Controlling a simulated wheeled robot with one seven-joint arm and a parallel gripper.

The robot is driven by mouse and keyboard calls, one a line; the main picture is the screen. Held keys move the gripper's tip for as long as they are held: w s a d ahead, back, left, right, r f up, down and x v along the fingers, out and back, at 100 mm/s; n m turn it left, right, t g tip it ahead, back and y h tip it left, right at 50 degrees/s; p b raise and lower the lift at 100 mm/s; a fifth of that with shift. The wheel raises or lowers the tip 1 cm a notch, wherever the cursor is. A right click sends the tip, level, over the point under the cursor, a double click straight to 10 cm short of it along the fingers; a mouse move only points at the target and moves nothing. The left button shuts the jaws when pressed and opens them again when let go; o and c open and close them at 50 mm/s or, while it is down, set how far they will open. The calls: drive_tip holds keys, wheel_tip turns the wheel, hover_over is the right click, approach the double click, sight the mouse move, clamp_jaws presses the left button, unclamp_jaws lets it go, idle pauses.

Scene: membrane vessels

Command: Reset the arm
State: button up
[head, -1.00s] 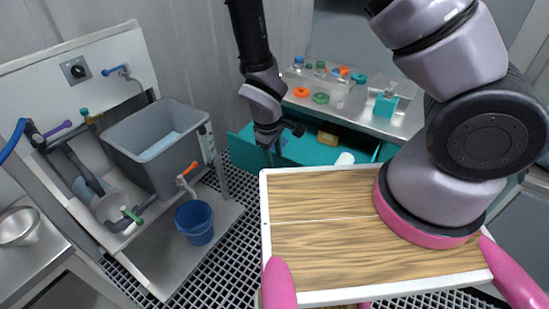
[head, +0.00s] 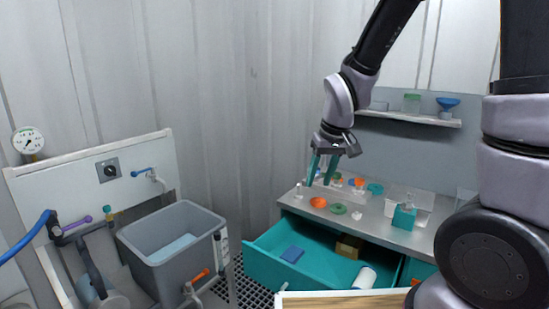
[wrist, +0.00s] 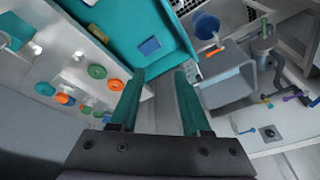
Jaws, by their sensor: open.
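My gripper (head: 322,170) is raised above the left end of the grey counter (head: 385,225), its teal fingers pointing down. In the wrist view my gripper (wrist: 160,85) shows two teal fingers spread apart with nothing between them. The teal drawer (head: 310,262) below the counter stands open. A blue block (head: 292,254), a tan block (head: 349,246) and a white cylinder (head: 365,278) lie in it.
Orange rings (head: 319,202), a green ring (head: 338,209) and a teal holder (head: 404,217) sit on the counter. A shelf (head: 410,118) hangs on the back wall. A grey tank (head: 172,245) stands at the left, with pipes and valves beside it.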

drive_tip(key=s+d+r+m+t, duration=0.2)
drive_tip(key=s+d+r, duration=0.3)
drive_tip(key=r, duration=0.5)
drive_tip(key=s+d+r+m+t, duration=0.2)
drive_tip(key=s+d+r+m, duration=0.3)
drive_tip(key=d+r, duration=0.3)
wheel_tip(320, 180, up, 3)
drive_tip(key=shift+s+f, duration=0.15)
drive_tip(key=shift+s, duration=0.05)
